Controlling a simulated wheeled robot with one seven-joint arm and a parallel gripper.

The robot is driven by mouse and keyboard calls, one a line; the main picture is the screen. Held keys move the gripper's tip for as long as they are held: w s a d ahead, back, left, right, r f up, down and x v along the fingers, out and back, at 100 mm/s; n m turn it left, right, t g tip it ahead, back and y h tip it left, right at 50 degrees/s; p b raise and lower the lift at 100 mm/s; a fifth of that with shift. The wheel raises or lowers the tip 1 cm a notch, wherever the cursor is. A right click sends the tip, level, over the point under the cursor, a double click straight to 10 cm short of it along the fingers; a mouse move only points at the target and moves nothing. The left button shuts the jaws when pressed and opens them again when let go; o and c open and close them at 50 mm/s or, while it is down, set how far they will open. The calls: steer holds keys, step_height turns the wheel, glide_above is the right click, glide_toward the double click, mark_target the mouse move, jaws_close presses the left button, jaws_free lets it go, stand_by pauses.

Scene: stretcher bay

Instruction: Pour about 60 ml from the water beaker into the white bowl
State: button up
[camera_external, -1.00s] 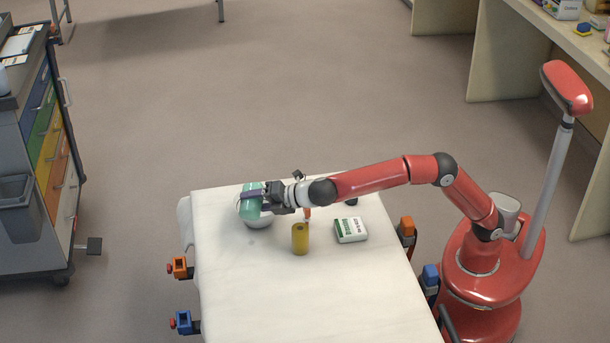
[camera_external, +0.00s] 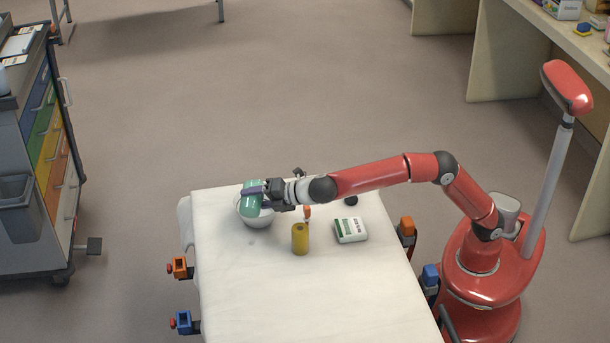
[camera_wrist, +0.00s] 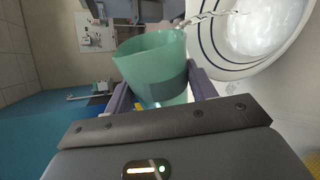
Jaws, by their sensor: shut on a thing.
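My gripper (camera_external: 262,191) is shut around a translucent green beaker (camera_external: 252,203), held tilted over the white bowl (camera_external: 262,221) at the far left end of the covered stretcher. In the wrist view, the beaker (camera_wrist: 155,62) sits between the two purple fingers (camera_wrist: 160,92). The bowl (camera_wrist: 285,78), white with blue rings inside, fills the upper right there. A clear, twisting streak (camera_wrist: 212,16) that looks like water runs from near the beaker's rim towards the bowl's inside. The water level inside the beaker cannot be made out.
On the white stretcher top (camera_external: 300,300) stand a yellow cylinder (camera_external: 300,239) and a white-and-green box (camera_external: 350,230). A small orange item (camera_external: 307,212) and a dark item (camera_external: 351,200) lie behind them. The stretcher's front part is clear. A drawer cart (camera_external: 45,150) stands left.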

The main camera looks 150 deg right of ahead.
mark_target(247, 213)
steer(key=shift+w+a+f+n+g+h, duration=0.1)
steer(key=shift+w+a+n+g+h, duration=0.15)
steer(key=shift+n, duration=0.35)
steer(key=shift+w+a+n+g+h, duration=0.15)
steer(key=shift+w+n+g, duration=0.15)
steer(key=shift+n, duration=0.3)
steer(key=shift+w+d+f+n+g+h+b, duration=0.15)
steer(key=shift+f+n+g+h+b, duration=0.4)
steer(key=shift+f+n, duration=0.3)
steer(key=shift+r+n+p, duration=0.25)
steer(key=shift+r+p, duration=0.05)
steer(key=shift+r, duration=0.15)
steer(key=shift+w+r+n, duration=0.15)
steer(key=shift+r+n, duration=0.05)
steer(key=shift+n, duration=0.2)
steer(key=w+n, duration=0.1)
steer(key=w+a+n+h, duration=0.1)
steer(key=w+n+h, duration=0.1)
steer(key=shift+a+f+n+g, duration=0.3)
steer(key=shift+f+n+g, duration=0.1)
steer(key=n, duration=0.1)
steer(key=w+n+h, duration=0.1)
steer(key=shift+w+a+f+n, duration=0.15)
steer(key=shift+a+f+n, duration=0.05)
steer(key=shift+a+n, duration=0.1)
